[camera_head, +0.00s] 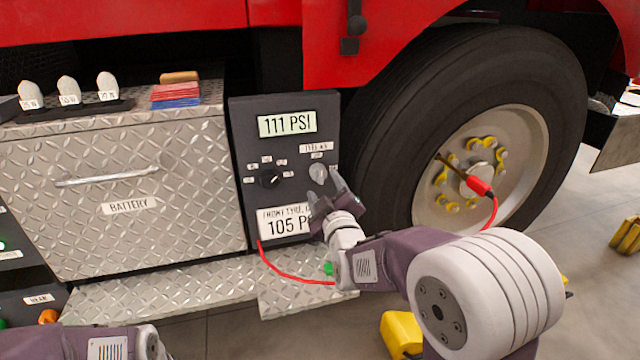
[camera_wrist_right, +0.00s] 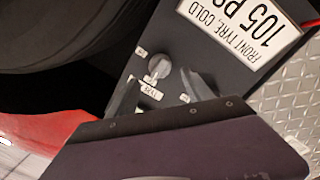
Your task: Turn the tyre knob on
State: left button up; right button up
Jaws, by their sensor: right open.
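The tyre knob (camera_head: 318,173) is a pale grey knob at the right of the dark upright panel (camera_head: 240,150), under a small white label. In the right wrist view the knob (camera_wrist_right: 158,67) stands beside a label reading "TYRE". My right gripper (camera_head: 325,187) is open just in front of the knob, its fingers either side of it. In the wrist view one finger (camera_wrist_right: 198,84) shows clearly, apart from the knob; the other is dark and hard to make out. Contact is not visible. My left arm shows at the bottom left, its fingers out of view.
A black selector knob (camera_head: 270,178) sits left of the tyre knob. A red hose (camera_head: 290,279) runs from the panel; a red connector (camera_head: 479,186) is at the wheel. The tyre (camera_head: 400,150) stands close right.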

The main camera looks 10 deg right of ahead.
aim_at(320, 178)
jog(key=w+b, duration=0.1)
jog(key=w, duration=0.4)
jog(key=shift+w+d+f, duration=0.1)
jog(key=shift+w+d, duration=0.05)
pick_arm(q)
notch_tip(320, 178, down, 2)
jog(key=shift+f, duration=0.2)
pick_arm(e)
grip_shut()
